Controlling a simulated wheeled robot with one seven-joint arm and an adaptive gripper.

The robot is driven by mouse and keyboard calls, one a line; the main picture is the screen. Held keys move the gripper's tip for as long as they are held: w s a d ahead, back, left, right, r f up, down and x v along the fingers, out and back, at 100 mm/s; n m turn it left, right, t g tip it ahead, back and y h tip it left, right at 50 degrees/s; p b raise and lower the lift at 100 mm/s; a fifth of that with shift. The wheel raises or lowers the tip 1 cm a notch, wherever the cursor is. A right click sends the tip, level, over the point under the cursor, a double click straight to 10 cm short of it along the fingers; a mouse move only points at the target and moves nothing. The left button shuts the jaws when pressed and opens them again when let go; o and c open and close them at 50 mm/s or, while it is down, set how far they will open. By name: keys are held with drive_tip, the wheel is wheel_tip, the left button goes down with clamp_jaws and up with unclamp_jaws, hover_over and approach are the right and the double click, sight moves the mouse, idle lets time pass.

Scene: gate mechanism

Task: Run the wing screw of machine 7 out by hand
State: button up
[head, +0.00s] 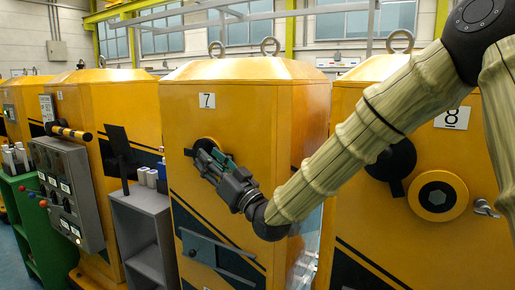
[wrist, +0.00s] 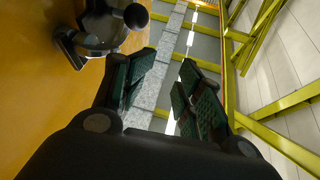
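Machine 7 (head: 185,120) is a yellow cabinet with a "7" plate (head: 207,101) high on its front. My gripper (head: 208,161) is in front of the cabinet's upper middle, over a dark round part (head: 207,146). In the wrist view my gripper (wrist: 160,92) is open, its green-padded fingers apart with nothing between them. A dark grey fitting (wrist: 102,28) with a rounded end and a flat tab stands on the yellow face, beyond and left of the fingers, apart from them. I cannot tell whether it is the wing screw. My gripper and arm hide part of the front.
Machine 8 (head: 350,110) stands at right with a dark disc (head: 392,160), a round yellow flange (head: 437,196) and a silver wing-shaped part (head: 484,208). A grey bracket (head: 215,252) crosses machine 7 lower down. A grey control box (head: 68,190) and grey stand (head: 143,235) are at left.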

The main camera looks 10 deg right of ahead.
drive_tip(key=s+d+n+g+h+p, duration=0.1)
drive_tip(key=s+d+g+h+p, duration=0.15)
drive_tip(key=d+p, duration=0.45)
drive_tip(key=s+d+n+g+h+p, duration=0.1)
drive_tip(key=d+g+h+p, duration=0.15)
drive_tip(key=d+p, duration=0.45)
drive_tip(key=shift+y, duration=0.3)
drive_tip(key=p+x, duration=0.1)
drive_tip(key=x, duration=0.3)
drive_tip(key=a+p+x, duration=0.1)
drive_tip(key=p+x, duration=0.1)
drive_tip(key=x, duration=0.2)
drive_tip(key=s+p+x, duration=0.1)
drive_tip(key=x, duration=0.3)
drive_tip(key=shift+a+r+p, duration=0.3)
drive_tip(key=shift+a+r, duration=0.05)
